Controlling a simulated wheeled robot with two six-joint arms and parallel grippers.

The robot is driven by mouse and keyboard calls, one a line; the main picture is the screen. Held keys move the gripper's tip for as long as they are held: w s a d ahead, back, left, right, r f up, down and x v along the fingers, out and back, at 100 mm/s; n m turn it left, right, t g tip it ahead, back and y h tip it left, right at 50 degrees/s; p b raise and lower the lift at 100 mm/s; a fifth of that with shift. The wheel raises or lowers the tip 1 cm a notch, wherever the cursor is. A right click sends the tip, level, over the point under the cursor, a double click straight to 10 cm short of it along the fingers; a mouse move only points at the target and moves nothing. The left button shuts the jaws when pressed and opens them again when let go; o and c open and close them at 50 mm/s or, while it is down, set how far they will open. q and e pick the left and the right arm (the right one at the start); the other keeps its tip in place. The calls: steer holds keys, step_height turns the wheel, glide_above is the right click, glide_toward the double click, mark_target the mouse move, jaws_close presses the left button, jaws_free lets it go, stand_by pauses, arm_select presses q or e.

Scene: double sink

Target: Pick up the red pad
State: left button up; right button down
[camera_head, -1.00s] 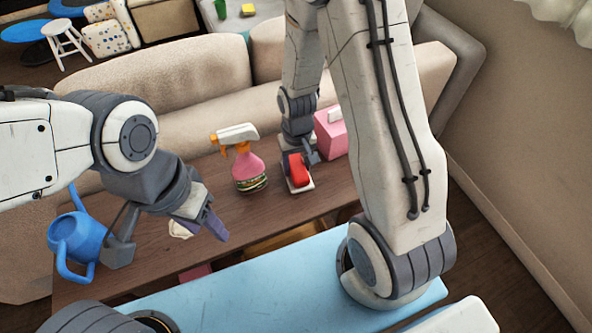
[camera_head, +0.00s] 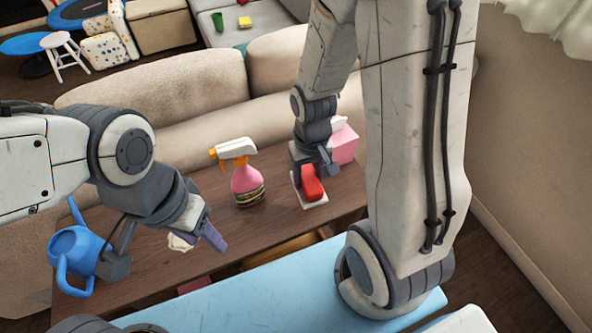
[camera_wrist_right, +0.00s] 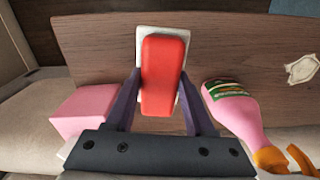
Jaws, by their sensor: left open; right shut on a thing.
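The red pad (camera_head: 312,184) is a rounded red block over a white rectangular base, on the wooden table behind the blue bench. My right gripper (camera_head: 315,170) comes down on it from the back and is shut on it. In the right wrist view the red pad (camera_wrist_right: 163,75) lies between the two purple fingers (camera_wrist_right: 160,100), one along each side. Whether it is clear of the table cannot be told. My left gripper (camera_head: 165,250) is open and empty above the left of the table, near the blue watering can.
A pink spray bottle (camera_head: 248,185) stands left of the pad, and a pink tissue box (camera_head: 345,147) stands just behind it to the right. A blue watering can (camera_head: 72,250) and a small white item (camera_head: 180,243) are by my left gripper. A sofa backs the table.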

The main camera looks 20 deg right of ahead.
mark_target(322, 192)
steer(key=shift+s+d+r+b, duration=0.2)
steer(key=shift+s+b, duration=0.3)
steer(key=shift+b, duration=0.9)
steer(key=shift+s+d+r+b, duration=0.1)
steer(key=shift+s+r+b, duration=0.3)
steer(key=shift+b, duration=0.95)
steer(key=shift+s+d+r+b, duration=0.1)
steer(key=shift+s+b, duration=0.55)
steer(key=shift+b, duration=0.75)
steer(key=shift+s+d+r+p, duration=0.15)
steer(key=shift+s+r+p, duration=0.4)
steer(key=shift+s+r, duration=0.35)
steer(key=shift+s+d+r, duration=0.1)
steer(key=shift+s+r, duration=0.05)
steer(key=shift+s, duration=0.25)
